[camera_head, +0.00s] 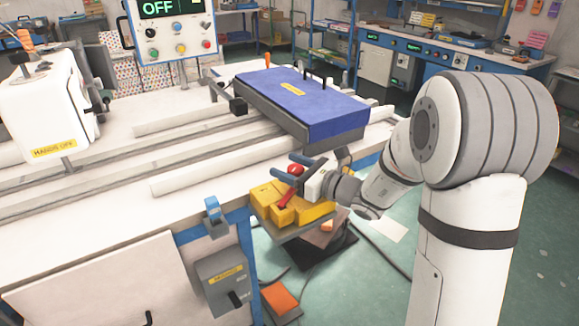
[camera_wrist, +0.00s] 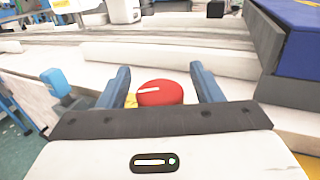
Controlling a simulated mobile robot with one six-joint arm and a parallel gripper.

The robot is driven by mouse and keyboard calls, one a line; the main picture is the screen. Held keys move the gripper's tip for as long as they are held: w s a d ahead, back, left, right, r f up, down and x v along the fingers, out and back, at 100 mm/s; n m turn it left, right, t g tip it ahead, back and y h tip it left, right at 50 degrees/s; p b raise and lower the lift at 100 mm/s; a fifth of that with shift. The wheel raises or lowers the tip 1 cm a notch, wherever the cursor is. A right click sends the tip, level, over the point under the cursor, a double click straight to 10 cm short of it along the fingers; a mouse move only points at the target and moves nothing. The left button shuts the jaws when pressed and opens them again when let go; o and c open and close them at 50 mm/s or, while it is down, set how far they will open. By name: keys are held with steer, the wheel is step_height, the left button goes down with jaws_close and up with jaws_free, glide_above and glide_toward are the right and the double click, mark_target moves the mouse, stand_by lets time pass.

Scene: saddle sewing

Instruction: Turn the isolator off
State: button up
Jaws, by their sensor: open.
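A grey box (camera_head: 222,279) with a yellow label and a black handle (camera_head: 237,299) is fixed at the table's front side; it looks like the isolator, but I cannot read its label surely. My gripper (camera_head: 295,168) is open, its two blue fingers apart, over a yellow block assembly (camera_head: 300,211) with a red lever (camera_head: 287,199), right of and above the grey box. In the wrist view a round red knob (camera_wrist: 160,94) shows between the fingers (camera_wrist: 160,80); I cannot tell whether they touch it. The grey box is not clearly seen there.
A control panel (camera_head: 168,47) at the back reads OFF. A white machine (camera_head: 46,105) marked HANDS OFF stands at left. A blue-topped block (camera_head: 300,98) sits on the rails behind my gripper. A small blue clip (camera_head: 212,210) is at the table edge. Cables lie on the floor.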

steer(key=shift+w+a, duration=0.1)
steer(key=shift+a, duration=0.1)
steer(key=shift+c, duration=0.3)
jaws_close()
